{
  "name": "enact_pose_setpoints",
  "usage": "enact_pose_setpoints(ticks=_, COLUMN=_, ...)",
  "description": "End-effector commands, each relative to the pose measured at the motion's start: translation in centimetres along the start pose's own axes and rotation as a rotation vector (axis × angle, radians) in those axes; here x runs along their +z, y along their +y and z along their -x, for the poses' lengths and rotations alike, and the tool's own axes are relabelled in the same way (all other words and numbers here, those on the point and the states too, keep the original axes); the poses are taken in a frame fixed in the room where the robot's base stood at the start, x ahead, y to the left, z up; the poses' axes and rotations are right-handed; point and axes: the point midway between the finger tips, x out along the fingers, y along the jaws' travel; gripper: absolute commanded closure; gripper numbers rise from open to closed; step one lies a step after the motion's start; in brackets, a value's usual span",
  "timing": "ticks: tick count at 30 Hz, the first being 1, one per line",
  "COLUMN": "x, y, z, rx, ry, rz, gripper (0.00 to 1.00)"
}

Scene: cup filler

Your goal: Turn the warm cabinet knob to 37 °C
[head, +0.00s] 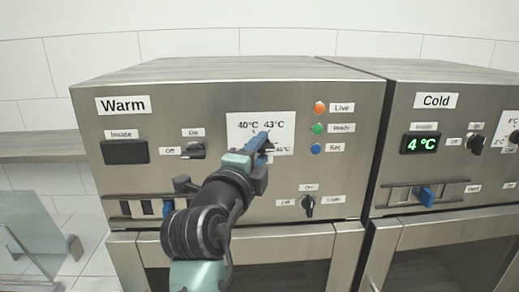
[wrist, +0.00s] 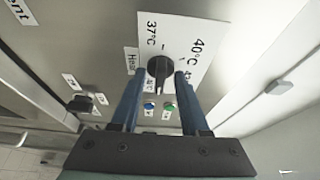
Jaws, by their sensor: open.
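The warm cabinet (head: 225,95) is a steel box with a "Warm" label. Its white dial plate (head: 236,120) shows 40 °C and 43 °C at the top and 46 °C low at the right. My gripper hides the 37 °C mark and the knob in the head view. In the wrist view the black knob (wrist: 160,68) sits on the plate (wrist: 180,35), with 37 °C and 40 °C readable. My gripper (wrist: 161,75) is open, its blue fingertips on either side of the knob. I cannot tell whether they touch it or where it points. The gripper also shows in the head view (head: 264,143).
The warm "Inside" display (head: 125,152) is dark. An on/off knob (head: 193,150), a light knob (head: 308,205) and a blue slider (head: 168,208) are nearby. Orange, green and blue lamps (head: 317,128) stand right of the plate. The cold cabinet (head: 400,95) adjoins at the right.

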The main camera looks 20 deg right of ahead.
Motion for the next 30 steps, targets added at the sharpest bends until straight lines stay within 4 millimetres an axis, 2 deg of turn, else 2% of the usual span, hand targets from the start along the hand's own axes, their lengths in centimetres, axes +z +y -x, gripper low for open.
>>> enact_pose_setpoints(ticks=1, x=0.01, y=-0.01, z=0.02, rx=0.000, ry=0.000, rz=0.000, gripper=0.57)
enact_pose_setpoints(ticks=7, x=0.01, y=-0.02, z=0.03, rx=0.000, ry=0.000, rz=0.000, gripper=0.93)
enact_pose_setpoints(ticks=9, x=0.01, y=-0.02, z=0.04, rx=0.000, ry=0.000, rz=0.001, gripper=1.00)
enact_pose_setpoints(ticks=23, x=0.02, y=0.26, z=0.05, rx=-0.010, ry=0.000, rz=0.025, gripper=1.00)
enact_pose_setpoints(ticks=30, x=0.01, y=0.75, z=0.06, rx=-0.059, ry=-0.001, rz=0.135, gripper=1.00)
